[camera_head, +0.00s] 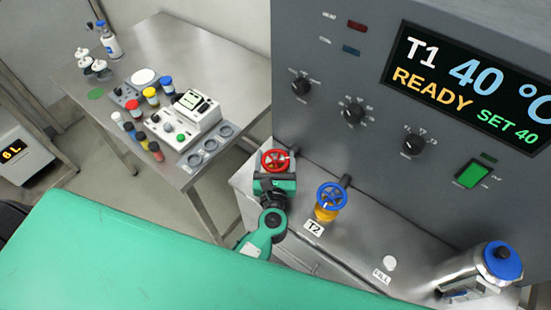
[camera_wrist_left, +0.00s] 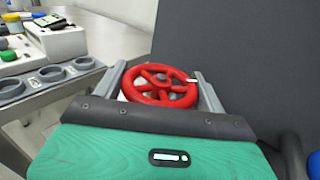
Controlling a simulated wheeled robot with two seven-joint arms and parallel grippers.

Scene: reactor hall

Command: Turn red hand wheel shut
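The red hand wheel (camera_head: 275,160) is at the left end of the steel bench, in front of the grey panel. My left gripper (camera_head: 277,158) is right at it, with the arm coming from below. In the left wrist view the red wheel (camera_wrist_left: 160,98) lies between the two grey fingers (camera_wrist_left: 162,85), one on each side of its rim. The fingers are wide apart; I cannot tell whether they touch the rim. The valve body under the wheel is hidden by my gripper. My right gripper is not in view.
A blue hand wheel (camera_head: 331,196) on a yellow valve stands close to the right, by a T2 label (camera_head: 314,228). A blue-capped steel vessel (camera_head: 487,268) is at the far right. A side table (camera_head: 225,60) with vials and a device is at the left.

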